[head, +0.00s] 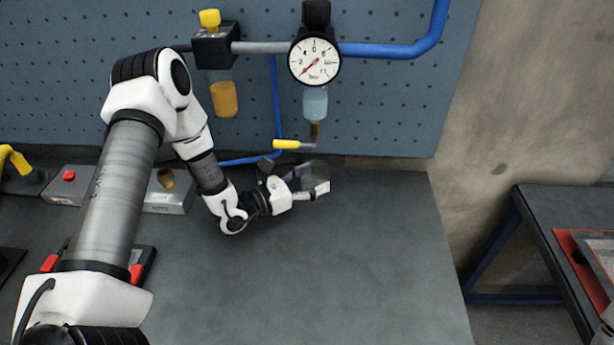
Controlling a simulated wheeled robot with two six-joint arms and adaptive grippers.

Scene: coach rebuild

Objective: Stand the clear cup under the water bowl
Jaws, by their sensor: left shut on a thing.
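The water bowl (315,103) is a clear bowl with bluish liquid, hanging under the round gauge on the blue pegboard. A brownish drain with a yellow-handled lever (287,144) is at its lower end. My left gripper (312,188) is low over the bench, below the bowl in the picture. It is shut on the clear cup (314,171), a dark, see-through shape partly hidden by the fingers. The cup appears below the drain; I cannot tell whether its base touches the bench. My right gripper is out of view.
A second bowl with amber liquid (224,98) hangs to the left. Grey boxes (168,198) stand at the bench's back left. The grey bench (330,270) is clear at front and right. A side table with a red tray (568,250) stands far right.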

